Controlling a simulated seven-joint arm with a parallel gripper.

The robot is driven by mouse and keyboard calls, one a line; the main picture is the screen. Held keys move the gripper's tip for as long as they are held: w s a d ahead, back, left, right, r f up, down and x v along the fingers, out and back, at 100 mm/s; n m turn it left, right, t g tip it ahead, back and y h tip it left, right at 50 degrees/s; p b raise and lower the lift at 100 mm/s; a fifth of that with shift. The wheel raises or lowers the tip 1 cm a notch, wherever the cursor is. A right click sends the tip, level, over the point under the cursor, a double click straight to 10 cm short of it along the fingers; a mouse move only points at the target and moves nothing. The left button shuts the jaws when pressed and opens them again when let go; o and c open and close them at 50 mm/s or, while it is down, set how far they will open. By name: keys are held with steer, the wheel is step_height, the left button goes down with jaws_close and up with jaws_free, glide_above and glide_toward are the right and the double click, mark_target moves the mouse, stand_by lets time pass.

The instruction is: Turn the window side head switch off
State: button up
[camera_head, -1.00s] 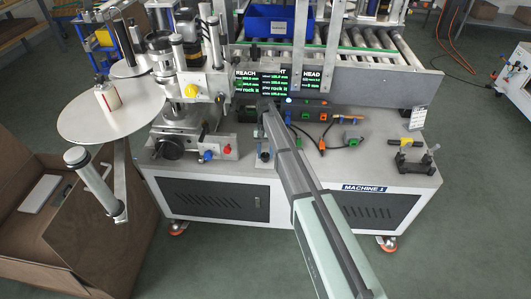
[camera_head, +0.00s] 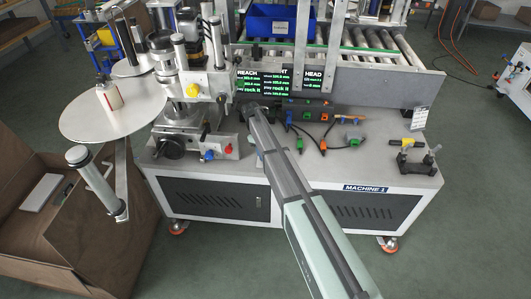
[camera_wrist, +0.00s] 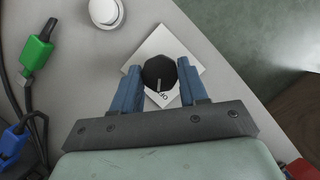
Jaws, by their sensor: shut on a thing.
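A black knob switch (camera_wrist: 158,75) with a pale pointer line sits on a white square plate (camera_wrist: 158,36) in the wrist view. The pointer line runs toward the lower edge of the knob, near lettering that reads OFF. My gripper (camera_wrist: 158,68) has its two blue fingers on either side of the knob and is shut on it. In the head view my arm reaches over the bench front, and its end hides the knob and the fingers. Whether this is the window side switch cannot be told from the view.
Green plug (camera_wrist: 38,50) and blue plug (camera_wrist: 12,142) with cables lie left of the plate, and a white round piece (camera_wrist: 105,11) stands above it. Black display panels (camera_head: 280,80) stand behind the arm. A fixture with a yellow part (camera_head: 412,142) is at the bench's right.

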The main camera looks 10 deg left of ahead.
steer(key=shift+n+t, duration=0.3)
steer(key=shift+n, duration=0.2)
steer(key=o, duration=1.1)
steer(key=shift+c, duration=0.2)
step_height(320, 180, up, 10)
stand_by(0.6)
